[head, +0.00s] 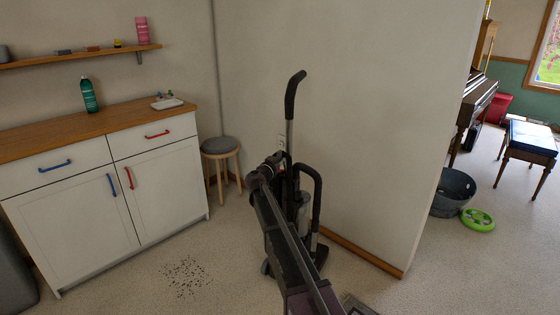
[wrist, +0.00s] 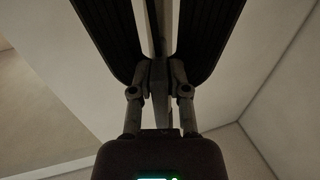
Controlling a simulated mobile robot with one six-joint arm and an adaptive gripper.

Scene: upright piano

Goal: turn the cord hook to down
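An upright vacuum cleaner with a curved black handle (head: 294,92) and a grey pole (head: 289,132) stands by the wall in the head view. My gripper (head: 281,158) is at the pole, below the handle, with my dark arm in front of much of the cleaner. I cannot make out the cord hook or which way it points. In the wrist view, the two dark fingers of my gripper (wrist: 158,35) are apart, with a narrow gap. A thin grey upright part (wrist: 157,45) shows in that gap, with pale wall beside it. The fingertips are out of the wrist view.
The wall (head: 350,110) is close behind the cleaner, ending in a corner at right. A round stool (head: 220,145) and a white cabinet (head: 160,175) stand at left. A grey tub (head: 453,192) and green disc (head: 478,219) lie right. Dark crumbs (head: 186,276) lie on the floor.

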